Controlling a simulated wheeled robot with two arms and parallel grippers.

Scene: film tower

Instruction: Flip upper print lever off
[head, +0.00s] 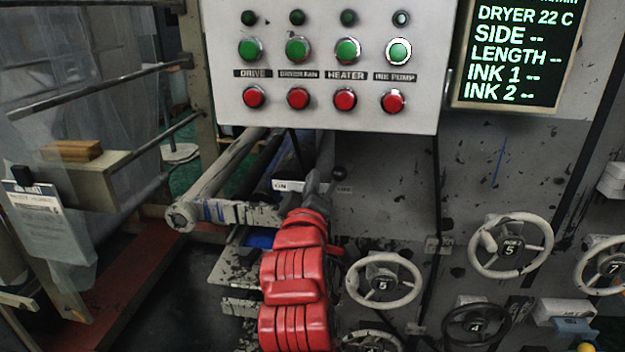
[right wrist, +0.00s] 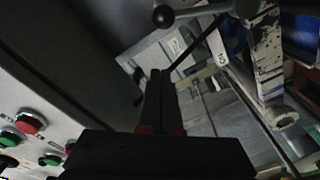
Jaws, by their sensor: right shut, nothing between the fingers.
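The print lever shows in the head view as a dark ball knob (head: 339,173), just right of my right gripper's tips. Its rod is mostly hidden there. In the right wrist view the ball knob (right wrist: 163,16) and its rod show beyond the fingertips, the rod running right to a round hub. A white ON label (head: 287,186) is left of the gripper; a dimmer label (head: 343,189) is below the knob. My right gripper (head: 314,180) is shut and empty, close to the lever; contact cannot be told. Its shut fingers also show in the right wrist view (right wrist: 160,76). My left gripper is out of view.
A control box (head: 322,70) with green and red buttons overhangs the lever area. A roller frame (head: 225,170) stands to the left. Handwheels, one marked 5 (head: 511,246) and one marked 6 (head: 384,280), stick out at the right and below. A display (head: 517,55) is at upper right.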

